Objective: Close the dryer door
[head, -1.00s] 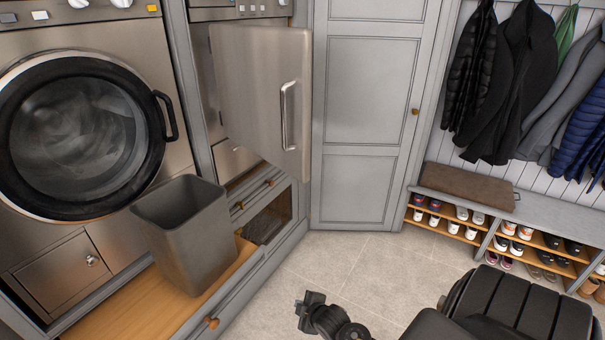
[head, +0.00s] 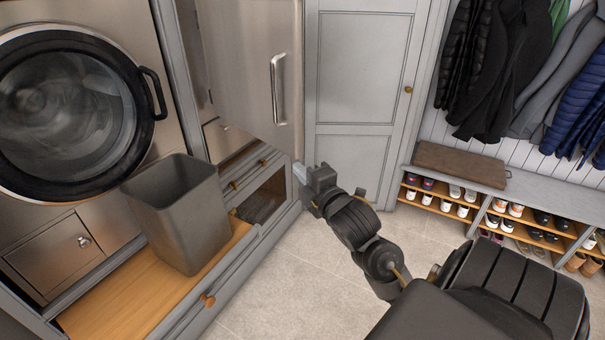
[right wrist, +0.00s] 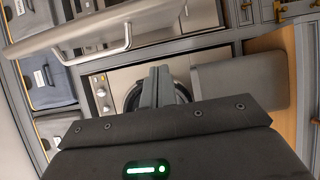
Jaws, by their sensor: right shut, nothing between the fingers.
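The dryer door (head: 245,70) is a flat steel panel with a vertical bar handle (head: 278,88). It stands swung open from the dryer in the head view. My right gripper (head: 304,172) is shut and empty, close to the door's lower right corner. I cannot tell whether it touches the door. In the right wrist view the shut fingers (right wrist: 157,86) point forward, and the door handle (right wrist: 85,38) crosses the upper left of the picture. The dryer's opening is mostly hidden behind the door. My left gripper is not in view.
A grey bin (head: 180,220) stands on the pulled-out wooden shelf (head: 105,300) below the washer (head: 75,110). A grey cupboard (head: 362,70) is right of the door. A shoe bench (head: 560,205) stands at the right. Tiled floor (head: 290,290) is clear in between.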

